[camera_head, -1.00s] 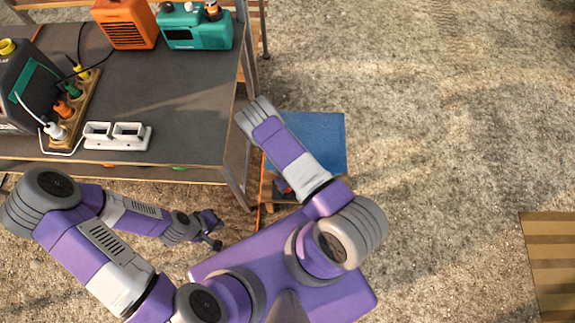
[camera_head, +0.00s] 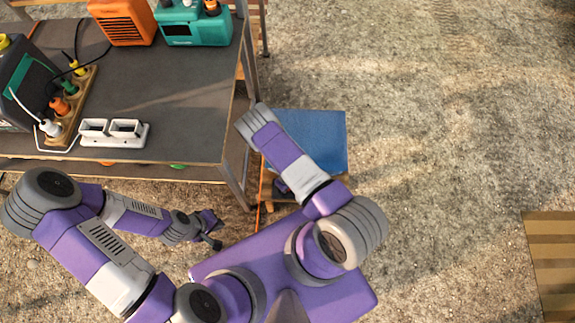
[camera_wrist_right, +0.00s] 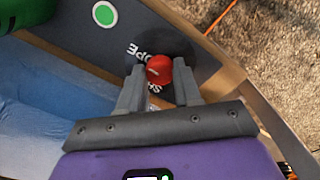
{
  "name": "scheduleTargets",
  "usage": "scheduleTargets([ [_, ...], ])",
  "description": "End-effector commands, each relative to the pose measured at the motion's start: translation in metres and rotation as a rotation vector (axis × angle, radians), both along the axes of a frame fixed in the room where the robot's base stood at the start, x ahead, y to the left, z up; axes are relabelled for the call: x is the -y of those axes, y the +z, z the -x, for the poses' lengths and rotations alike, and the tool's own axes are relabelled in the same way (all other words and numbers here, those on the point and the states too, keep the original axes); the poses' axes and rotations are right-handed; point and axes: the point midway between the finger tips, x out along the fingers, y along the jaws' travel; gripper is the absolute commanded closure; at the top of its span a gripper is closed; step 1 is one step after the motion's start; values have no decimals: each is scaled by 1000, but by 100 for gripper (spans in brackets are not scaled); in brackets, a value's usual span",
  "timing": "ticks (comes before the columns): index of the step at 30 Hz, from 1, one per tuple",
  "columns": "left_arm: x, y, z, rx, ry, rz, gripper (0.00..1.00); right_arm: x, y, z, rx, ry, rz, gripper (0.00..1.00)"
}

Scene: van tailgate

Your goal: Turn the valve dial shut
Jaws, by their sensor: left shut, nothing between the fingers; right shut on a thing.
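The red valve dial (camera_wrist_right: 158,70) sits on a dark round plate (camera_wrist_right: 178,45) lettered "OPE" and "SH", the words partly hidden. The plate is on a grey panel. My right gripper (camera_wrist_right: 158,84) is shut on the dial, one finger at each side, in the right wrist view. The dial cannot be made out in the head view, where my right arm covers much of that spot. My left gripper (camera_head: 214,234) is shut and empty, low beside the workbench and away from the dial.
A blue-topped box (camera_head: 318,138) stands right of the workbench (camera_head: 190,110). The bench carries a white socket block (camera_head: 114,134), a teal device (camera_head: 196,28) and an orange heater (camera_head: 124,20).

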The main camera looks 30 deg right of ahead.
Motion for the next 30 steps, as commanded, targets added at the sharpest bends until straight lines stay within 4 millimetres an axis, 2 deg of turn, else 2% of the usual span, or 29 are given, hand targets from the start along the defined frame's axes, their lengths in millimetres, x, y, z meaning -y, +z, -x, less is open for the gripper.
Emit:
scheduleTargets([
  [8, 0, 0, 0, 0, 0, 0, 100, 0, 0, 0, 0, 35, 0, 97],
  [14, 0, 1, 0, 0, 0, 0, 100, 0, 0, 0, 0, 138, 0, 97],
  [30, 0, 5, 0, 0, 0, 0, 100, 0, 0, 0, -1, 632, 0, 97],
])
